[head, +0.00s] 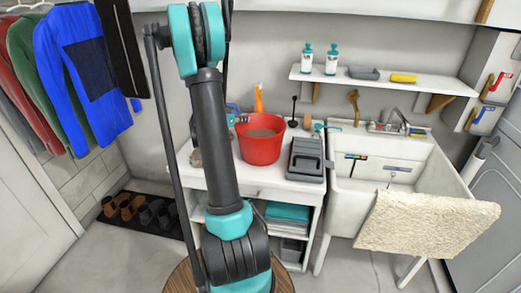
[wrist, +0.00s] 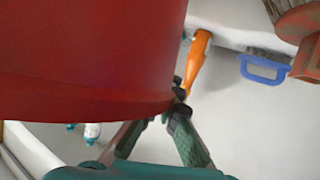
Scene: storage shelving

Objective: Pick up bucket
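The red bucket (head: 261,146) stands upright on the white worktop, left of the grey toolbox. In the wrist view the bucket (wrist: 85,55) fills the upper left, very close to the camera. My gripper (head: 238,119) is at the bucket's back-left rim in the head view, partly hidden by my arm. In the wrist view my gripper's dark green fingers (wrist: 166,108) lean towards each other at the bucket's edge. The bucket hides part of the left finger, so I cannot tell whether they are clamped on the rim.
An orange bottle (head: 259,99) stands behind the bucket. The grey toolbox (head: 306,160) is close on its right. A sink (head: 390,160) with a draped cloth (head: 425,225) is farther right. A wall shelf (head: 384,84) holds bottles above. Jackets (head: 82,75) hang at left.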

